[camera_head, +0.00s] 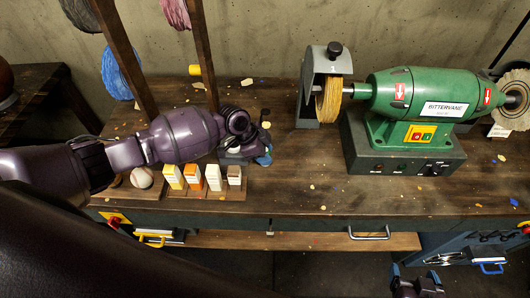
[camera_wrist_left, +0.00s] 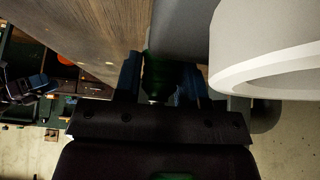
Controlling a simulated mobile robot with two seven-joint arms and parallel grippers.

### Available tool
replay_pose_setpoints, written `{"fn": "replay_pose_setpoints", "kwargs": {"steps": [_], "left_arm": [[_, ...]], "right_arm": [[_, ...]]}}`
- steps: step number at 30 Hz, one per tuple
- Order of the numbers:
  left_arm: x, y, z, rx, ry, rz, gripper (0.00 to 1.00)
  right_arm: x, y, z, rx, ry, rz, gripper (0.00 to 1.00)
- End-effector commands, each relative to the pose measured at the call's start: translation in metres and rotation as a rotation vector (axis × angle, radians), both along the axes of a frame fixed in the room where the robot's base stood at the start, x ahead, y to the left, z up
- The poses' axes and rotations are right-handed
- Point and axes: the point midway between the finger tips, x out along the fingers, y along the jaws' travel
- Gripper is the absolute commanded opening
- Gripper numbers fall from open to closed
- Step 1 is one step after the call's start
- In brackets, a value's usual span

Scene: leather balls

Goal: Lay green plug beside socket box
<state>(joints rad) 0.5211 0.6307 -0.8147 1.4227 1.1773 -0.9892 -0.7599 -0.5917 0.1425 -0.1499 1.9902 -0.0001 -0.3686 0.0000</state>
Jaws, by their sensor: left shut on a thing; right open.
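My left gripper (camera_head: 262,157) is low over the left part of the workbench, and its arm hides much of what lies under it. In the left wrist view its two blue fingers (camera_wrist_left: 162,85) are shut on a dark green thing, which looks like the green plug (camera_wrist_left: 158,68). A grey surface (camera_wrist_left: 185,25) lies right beyond the plug; I cannot tell whether it is the socket box. No socket box can be made out clearly in the head view. My right gripper (camera_head: 418,284) is open and empty at the bottom edge, in front of the bench.
A green grinding machine (camera_head: 425,95) stands on the right of the wooden workbench (camera_head: 300,190). Several small cartons (camera_head: 213,178) and a pale ball (camera_head: 142,177) line the front left. The bench middle is mostly clear.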

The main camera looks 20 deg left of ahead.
Motion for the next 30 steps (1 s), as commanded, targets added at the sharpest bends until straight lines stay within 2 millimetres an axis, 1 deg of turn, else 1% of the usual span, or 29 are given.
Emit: {"fn": "replay_pose_setpoints", "kwargs": {"steps": [1, 2, 6, 14, 17, 19, 23, 30], "left_arm": [[0.0, 0.0, -0.002, 0.0, 0.0, 0.0, 0.16], [0.0, 0.0, -0.002, 0.0, 0.0, 0.0, 0.42], [0.0, 0.0, -0.001, 0.0, 0.0, 0.0, 0.63], [0.0, 0.0, -0.001, 0.0, 0.0, 0.0, 0.63], [0.0, 0.0, 0.003, 0.0, 0.0, 0.0, 0.63], [-0.001, 0.003, 0.008, 0.0, -0.001, 0.0, 0.63], [-0.003, 0.013, 0.025, 0.002, -0.002, 0.0, 0.63], [-0.01, 0.036, 0.066, 0.003, -0.002, -0.001, 0.63]], "right_arm": [[0.0, 0.0, -0.002, 0.001, 0.001, -0.001, 0.81], [-0.001, 0.0, -0.002, 0.001, 0.002, -0.001, 0.81], [-0.003, 0.0, -0.003, 0.001, 0.006, -0.002, 0.81], [-0.01, -0.001, -0.006, 0.001, 0.019, -0.006, 0.81], [-0.01, -0.001, -0.003, 0.001, 0.019, -0.006, 0.81], [-0.009, -0.001, -0.003, 0.001, 0.018, -0.006, 0.81], [-0.008, -0.001, -0.002, 0.001, 0.015, -0.006, 0.81], [-0.002, 0.0, 0.001, 0.001, 0.004, -0.002, 0.81]]}}
